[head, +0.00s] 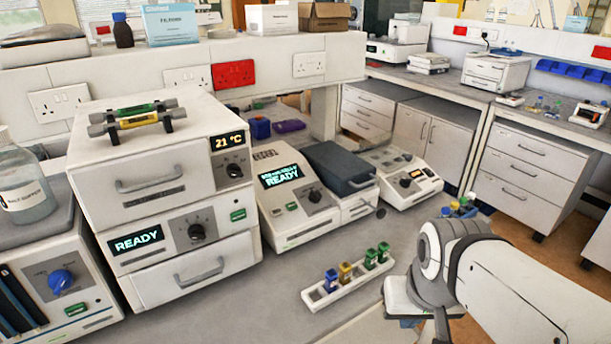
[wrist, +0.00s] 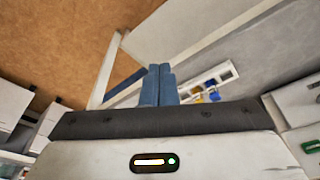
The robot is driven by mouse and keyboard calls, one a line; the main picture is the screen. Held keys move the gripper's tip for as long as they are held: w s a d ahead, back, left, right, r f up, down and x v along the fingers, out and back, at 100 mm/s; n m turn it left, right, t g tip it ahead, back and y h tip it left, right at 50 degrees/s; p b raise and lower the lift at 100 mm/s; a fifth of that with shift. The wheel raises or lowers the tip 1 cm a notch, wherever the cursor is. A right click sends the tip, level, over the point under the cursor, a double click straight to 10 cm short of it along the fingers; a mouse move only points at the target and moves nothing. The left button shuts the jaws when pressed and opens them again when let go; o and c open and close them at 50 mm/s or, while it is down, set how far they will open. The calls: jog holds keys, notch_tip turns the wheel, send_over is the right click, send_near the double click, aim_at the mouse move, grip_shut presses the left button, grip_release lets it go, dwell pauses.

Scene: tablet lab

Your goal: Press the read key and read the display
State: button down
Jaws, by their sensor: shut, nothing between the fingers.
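A white instrument (head: 301,195) stands mid-counter with a dark display (head: 279,176) showing a small line above READY in cyan. Beside the display is a dark knob panel (head: 314,197); small keys sit on its lower front, their labels too small to read. To its left, a stacked instrument (head: 170,160) has a READY display (head: 137,239) and a 21 °C display (head: 227,142). I cannot tell which key is the read key. In the wrist view the blue fingers of my gripper (wrist: 158,72) are shut and empty. In the head view my gripper is at lower right, apart from the instruments.
A white rack (head: 346,290) with blue, yellow and green vials stands on the counter between my gripper and the instruments. A labelled bottle (head: 26,190) stands at left. Another white instrument (head: 402,178) is farther right.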

aim_at(292, 206)
jog(key=shift+a, duration=0.15)
jog(key=w+a+r+n+t+p, duration=0.1)
jog(key=w+r+n+t+p, duration=0.25)
jog(key=w, duration=0.75)
jog(key=w+a+r+n+t+p, duration=0.15)
jog(key=w+n+p, duration=0.25)
jog(key=w, duration=0.6)
jog(key=w+a+n+t+y+p, duration=0.2)
jog(key=w+a+n+y+p, duration=0.5)
jog(key=a, duration=0.8)
jog(key=w+n+y, duration=0.2)
jog(key=w+n, duration=0.2)
jog(key=shift+w+a+r+y, duration=0.15)
jog(key=shift+w+a+y, duration=0.1)
jog(key=shift+y, duration=0.15)
jog(key=shift+w+a+f+b, duration=0.35)
jog(key=shift+w+f+b, duration=0.15)
jog(key=shift+f+b, duration=0.65)
jog(key=shift+w+a+f+b, duration=0.3)
jog(key=shift+w+f+b, duration=0.3)
jog(key=shift+f, duration=0.95)
jog(key=shift+w+a+f+b, duration=0.4)
jog(key=shift+f+b, duration=0.65)
jog(key=shift+f, duration=0.3)
